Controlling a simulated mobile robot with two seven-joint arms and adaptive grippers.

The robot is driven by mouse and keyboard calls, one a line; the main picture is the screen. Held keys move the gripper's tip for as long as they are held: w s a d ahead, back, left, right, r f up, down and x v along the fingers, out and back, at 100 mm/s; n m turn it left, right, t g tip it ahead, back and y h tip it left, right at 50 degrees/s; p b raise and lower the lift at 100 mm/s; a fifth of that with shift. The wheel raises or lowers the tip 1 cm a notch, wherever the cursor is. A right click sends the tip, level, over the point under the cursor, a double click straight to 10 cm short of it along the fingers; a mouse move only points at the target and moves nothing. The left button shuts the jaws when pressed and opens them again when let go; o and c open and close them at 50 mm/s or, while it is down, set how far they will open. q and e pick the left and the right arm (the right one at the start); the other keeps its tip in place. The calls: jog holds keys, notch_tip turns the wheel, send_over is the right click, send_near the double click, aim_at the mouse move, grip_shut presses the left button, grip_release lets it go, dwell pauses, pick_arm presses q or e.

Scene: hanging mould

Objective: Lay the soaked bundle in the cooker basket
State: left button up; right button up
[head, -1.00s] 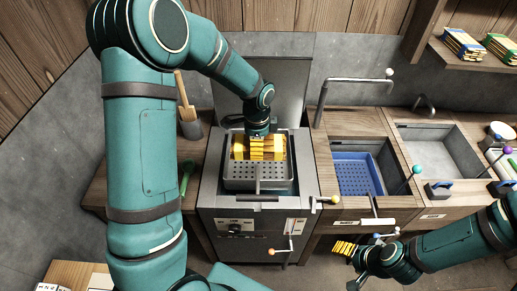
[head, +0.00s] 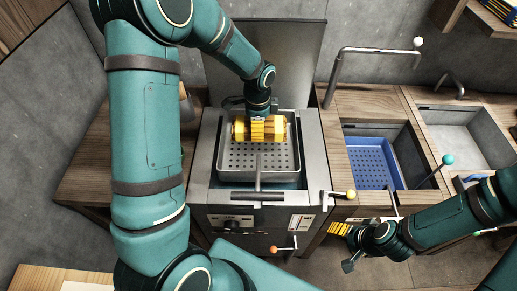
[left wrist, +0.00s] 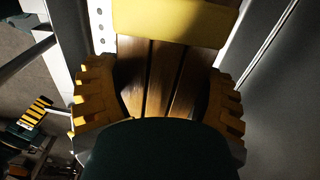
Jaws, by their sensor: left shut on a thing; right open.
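The bundle (head: 240,131) is a yellow-banded roll lying crosswise at the back half of the cooker basket. In the left wrist view it shows brown slats and a broad yellow band (left wrist: 175,20). My left gripper (head: 264,138) is shut on its middle from above, with its fingers on either side of the slats in the left wrist view (left wrist: 160,105). The basket (head: 258,172) is a perforated steel tray in the cooker (head: 225,197). I cannot tell whether the bundle touches the basket floor. My right gripper (head: 345,246) is open and empty, right of the cooker front.
A blue perforated basket (head: 368,166) sits in a basin to the right, below a bent metal pipe (head: 375,50). A pale sink (head: 452,135) is further right. The cooker's raised lid (head: 265,60) stands behind my left gripper. Levers with coloured knobs (head: 351,195) stick out at the front.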

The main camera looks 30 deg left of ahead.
aim_at(258, 149)
pick_arm(q)
notch_tip(258, 149, down, 8)
jog(key=shift+f+b, duration=0.2)
jog(key=shift+b, duration=0.4)
jog(key=shift+f, duration=0.2)
jog(key=o, duration=1.2)
jog(key=shift+o, duration=0.2)
jog(key=shift+r, duration=0.5)
notch_tip(258, 149, up, 11)
jog(key=shift+r+p, duration=0.2)
jog(key=shift+p, duration=0.8)
